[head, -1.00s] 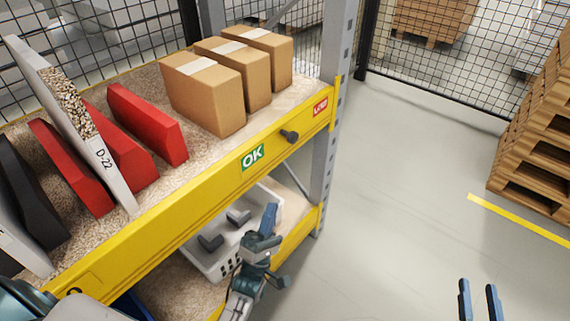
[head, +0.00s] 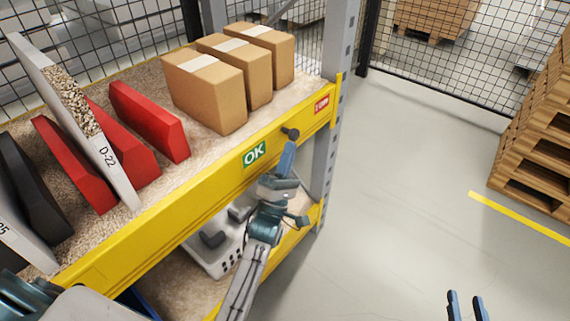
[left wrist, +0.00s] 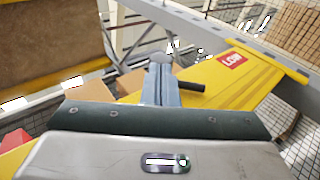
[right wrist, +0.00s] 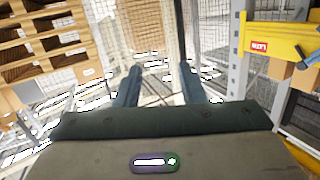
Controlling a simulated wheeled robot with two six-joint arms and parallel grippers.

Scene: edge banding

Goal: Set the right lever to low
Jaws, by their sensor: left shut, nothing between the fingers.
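The dark lever (head: 290,134) sits on the yellow front beam of the upper shelf, between a green OK label (head: 254,154) and a red LOW label (head: 321,105). In the left wrist view the lever's black bar (left wrist: 192,87) sticks out to the right beside the fingers, and the LOW label (left wrist: 232,60) is up and to the right. My left gripper (head: 287,155) is shut and empty, its fingertips just below the lever. I cannot tell whether they touch. My right gripper (head: 467,305) is open and empty over the floor at the right; its parted fingers also show in the right wrist view (right wrist: 160,85).
Cardboard boxes (head: 206,90) and red (head: 150,122), grey and dark panels stand on the upper shelf. A white bin (head: 217,252) is on the lower shelf behind my left arm. A grey upright (head: 338,60) bounds the rack. The floor to the right is clear before stacked pallets.

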